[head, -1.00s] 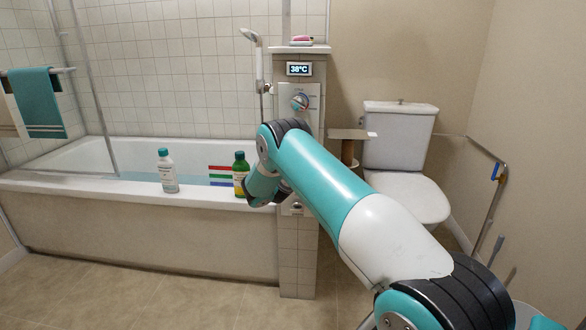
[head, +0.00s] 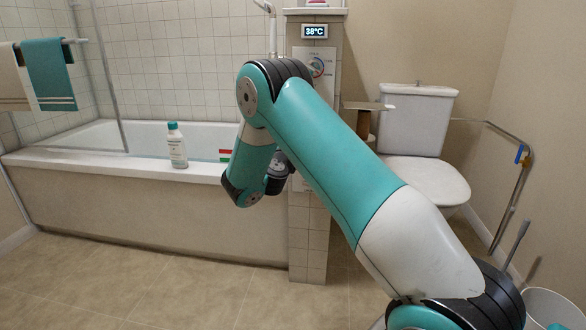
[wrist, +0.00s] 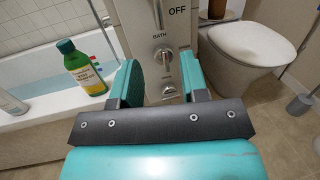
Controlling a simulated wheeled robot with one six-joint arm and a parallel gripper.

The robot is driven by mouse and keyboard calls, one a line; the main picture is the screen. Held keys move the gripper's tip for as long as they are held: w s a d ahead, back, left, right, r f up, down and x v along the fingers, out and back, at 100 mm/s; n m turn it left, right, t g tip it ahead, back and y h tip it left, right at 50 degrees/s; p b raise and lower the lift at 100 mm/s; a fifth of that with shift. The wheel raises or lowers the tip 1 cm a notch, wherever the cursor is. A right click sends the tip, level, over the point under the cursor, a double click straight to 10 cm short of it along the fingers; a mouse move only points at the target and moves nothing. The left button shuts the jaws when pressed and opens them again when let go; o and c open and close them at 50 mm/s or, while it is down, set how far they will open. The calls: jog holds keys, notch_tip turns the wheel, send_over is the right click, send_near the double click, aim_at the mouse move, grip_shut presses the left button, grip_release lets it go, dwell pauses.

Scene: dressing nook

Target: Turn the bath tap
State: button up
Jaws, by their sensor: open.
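In the wrist view, a round chrome knob (wrist: 163,57) sits on the grey panel just below the word BATH. A chrome lever (wrist: 157,14) hangs above that word, beside the word OFF; I cannot tell which of the two the word names. My gripper (wrist: 158,66) is open, its two teal fingers apart in front of the panel. The round knob shows between the fingers, and I see no contact. In the head view my arm hides my fingers and these controls. Higher on the panel is a dial (head: 317,67) with red and blue marks.
A green bottle (wrist: 80,66) stands on the bath rim left of my fingers. A white bottle (head: 177,146) stands farther left on the rim. The toilet (head: 425,181) is right of the tiled pillar (head: 308,240). A display (head: 314,31) reads 38°C. The floor in front is clear.

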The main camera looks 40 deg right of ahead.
jog(key=shift+b+v, duration=2.05)
jog(key=shift+b, duration=0.55)
jog(key=shift+s, duration=0.1)
